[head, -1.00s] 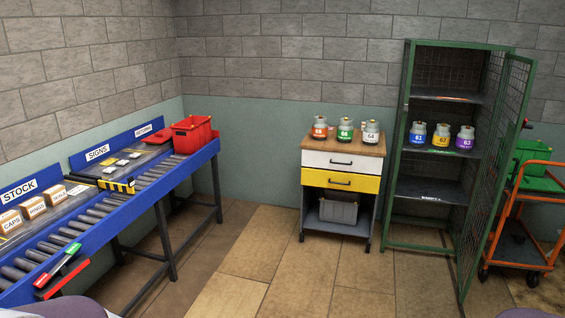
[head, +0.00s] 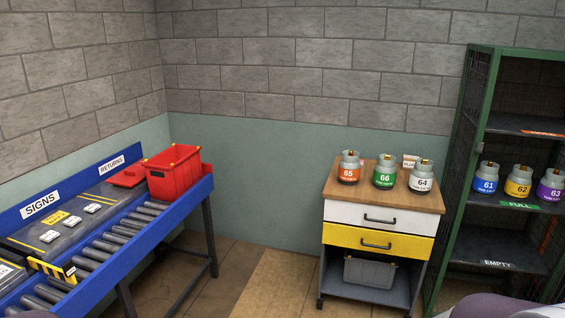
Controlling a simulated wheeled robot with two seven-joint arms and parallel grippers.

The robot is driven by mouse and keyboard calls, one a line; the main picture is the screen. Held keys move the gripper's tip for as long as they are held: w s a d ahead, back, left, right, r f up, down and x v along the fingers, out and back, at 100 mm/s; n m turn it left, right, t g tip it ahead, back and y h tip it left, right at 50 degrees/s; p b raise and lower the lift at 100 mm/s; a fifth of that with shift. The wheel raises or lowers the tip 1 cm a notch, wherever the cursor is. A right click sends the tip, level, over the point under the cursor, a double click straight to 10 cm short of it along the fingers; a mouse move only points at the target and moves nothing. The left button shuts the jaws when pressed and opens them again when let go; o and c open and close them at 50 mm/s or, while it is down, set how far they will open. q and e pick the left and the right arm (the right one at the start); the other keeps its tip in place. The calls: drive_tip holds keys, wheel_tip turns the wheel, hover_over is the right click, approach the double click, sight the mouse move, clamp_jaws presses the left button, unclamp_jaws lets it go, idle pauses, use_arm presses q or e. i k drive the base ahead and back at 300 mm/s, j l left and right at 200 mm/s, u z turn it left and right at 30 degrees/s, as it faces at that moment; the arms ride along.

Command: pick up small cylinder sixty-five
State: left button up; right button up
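Small cylinder sixty-five (head: 348,169) is grey with an orange band marked 65. It stands upright at the left on the wooden top of the drawer cabinet (head: 384,218). Cylinder sixty-six (head: 384,173), with a green band, stands in the middle, and cylinder sixty-four (head: 422,177), with a white band, stands at the right. Neither of my grippers is in view.
A blue roller conveyor (head: 150,228) runs along the left wall, with a red bin (head: 173,175) at its far end. A green cage (head: 461,150) at the right holds cylinders 61, 62 and 63. Bare floor (head: 262,285) lies between conveyor and cabinet.

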sight(348, 170)
drive_tip(key=i, duration=0.9)
drive_tip(key=i+j+z, duration=0.1)
drive_tip(key=i, duration=0.8)
